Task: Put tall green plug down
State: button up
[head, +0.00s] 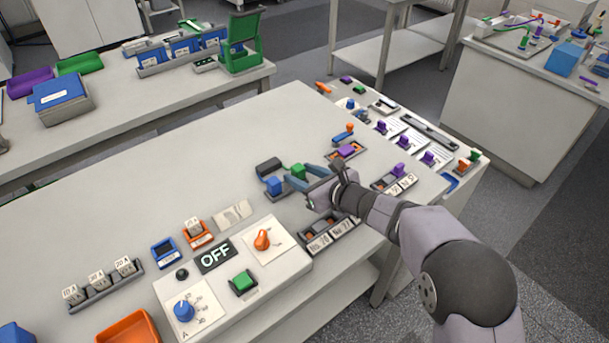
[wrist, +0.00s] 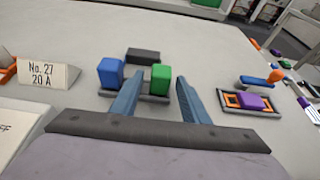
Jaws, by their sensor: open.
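The green plug (wrist: 160,79) is an upright block beside a blue plug (wrist: 110,73). Both stand on a low grey holder (wrist: 147,98). In the head view the green plug (head: 298,171) is right of the blue plug (head: 274,185). My gripper (head: 318,174) is open. In the wrist view its two blue-grey fingers (wrist: 160,92) are apart, with the green plug beyond and close to the left finger. I cannot tell whether they touch. The holder's far side is partly hidden by the plugs.
A dark block (wrist: 142,56) lies behind the holder. An orange-edged tray with a purple plug (wrist: 250,103) is at the right. A "No. 27 20 A" card (wrist: 53,74) stands at the left. The OFF panel (head: 216,256) is nearer the front. The table's left middle is clear.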

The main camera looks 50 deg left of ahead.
jog(key=shift+r, duration=0.2)
jog(key=b+v, duration=0.2)
jog(key=v, duration=1)
jog(key=shift+d+f, duration=0.1)
jog(key=shift+d, duration=0.2)
jog(key=w+d+f+n+h+p, duration=0.1)
jog(key=d+n+h+p, duration=0.3)
jog(key=d, duration=1)
jog(key=w+d+f+n+h+p, duration=0.1)
jog(key=d+f+n+h, duration=0.15)
jog(key=d+n, duration=0.75)
jog(key=s+d+n+h+p, duration=0.1)
jog(key=s+d+n+h, duration=0.1)
jog(key=d, duration=1.2)
jog(key=s+d+n+h+p, duration=0.1)
jog(key=s+d+h, duration=0.3)
jog(key=d, duration=1.1)
jog(key=shift+s+n+h, duration=0.15)
jog(key=shift+n+h, duration=0.3)
jog(key=shift+n, duration=0.05)
